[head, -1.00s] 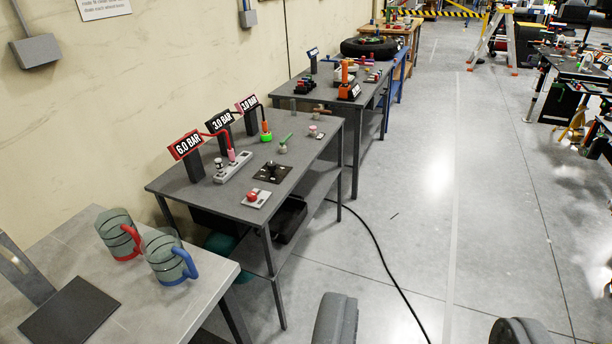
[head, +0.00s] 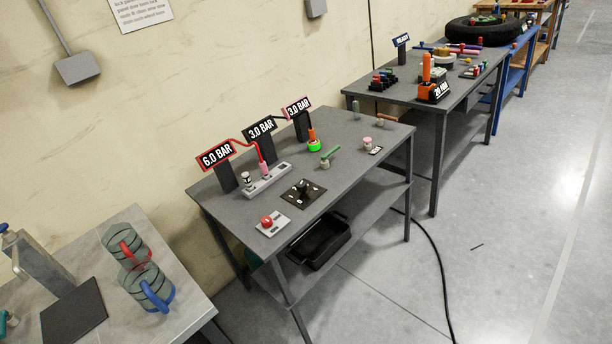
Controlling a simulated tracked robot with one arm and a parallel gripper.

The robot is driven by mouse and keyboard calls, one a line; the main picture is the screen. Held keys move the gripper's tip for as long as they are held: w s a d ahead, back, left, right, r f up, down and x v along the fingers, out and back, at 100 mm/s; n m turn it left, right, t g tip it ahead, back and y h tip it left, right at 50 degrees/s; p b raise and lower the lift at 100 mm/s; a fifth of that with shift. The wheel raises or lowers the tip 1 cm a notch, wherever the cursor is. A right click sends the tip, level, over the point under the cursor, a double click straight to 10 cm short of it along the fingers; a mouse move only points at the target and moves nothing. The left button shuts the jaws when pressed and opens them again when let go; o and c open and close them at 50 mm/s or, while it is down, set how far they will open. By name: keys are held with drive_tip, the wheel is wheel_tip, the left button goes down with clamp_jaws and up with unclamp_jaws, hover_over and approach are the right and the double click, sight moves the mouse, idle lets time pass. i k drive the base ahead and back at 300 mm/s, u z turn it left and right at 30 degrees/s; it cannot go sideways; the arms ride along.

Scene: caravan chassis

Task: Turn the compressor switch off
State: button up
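The grey bench (head: 352,190) in the middle carries several small controls. Which one is the compressor switch cannot be told, as no label for it is readable. A red knob on a pale plate (head: 273,222) is at the near edge. A black square plate with a dark lever (head: 304,194) lies behind it. A pink knob (head: 367,141) with a small plate is at the far right. A green-handled valve (head: 328,159) stands between. My gripper is out of view.
A nearer table (head: 180,262) holds two jugs, one red-handled (head: 124,245) and one blue-handled (head: 150,287). A black tray (head: 319,241) sits on the lower shelf. Another bench (head: 390,93) stands beyond. A black cable (head: 437,262) crosses the floor; open floor lies right.

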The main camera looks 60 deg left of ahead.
sight(266, 222)
drive_tip(key=u, duration=0.3)
drive_tip(key=i, duration=1.25)
drive_tip(key=u, duration=0.9)
drive_tip(key=i, duration=0.6)
drive_tip(key=u, duration=0.3)
drive_tip(key=k, duration=0.85)
drive_tip(key=u, duration=0.2)
drive_tip(key=i, duration=0.85)
drive_tip(key=z, duration=0.05)
